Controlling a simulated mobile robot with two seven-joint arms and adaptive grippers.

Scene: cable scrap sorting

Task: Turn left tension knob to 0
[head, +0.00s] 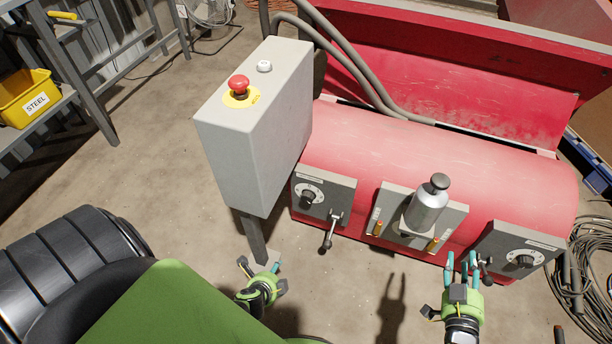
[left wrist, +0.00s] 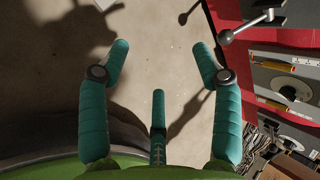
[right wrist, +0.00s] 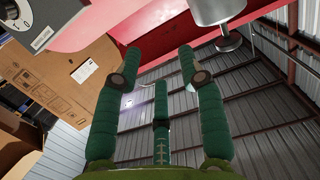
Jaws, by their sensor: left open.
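The left tension knob (head: 307,197) is a dark knob on a pale round dial on a grey panel at the left end of the red machine. Its setting is too small to read. A lever with a dark ball end (head: 329,234) sticks out beside it. My left gripper (head: 263,272) is below and left of the knob, apart from it, open and empty; its spread fingers show in the left wrist view (left wrist: 160,65). My right gripper (head: 464,270) is in front of the machine's right part, with fingers spread and empty in the right wrist view (right wrist: 160,62).
A grey control box (head: 250,140) with a red stop button (head: 239,84) stands left of the panel. A silver cylinder (head: 427,210) is mounted mid-machine. A second dial knob (head: 523,261) is at the right. Cables (head: 592,270) lie at far right. Floor between the grippers is clear.

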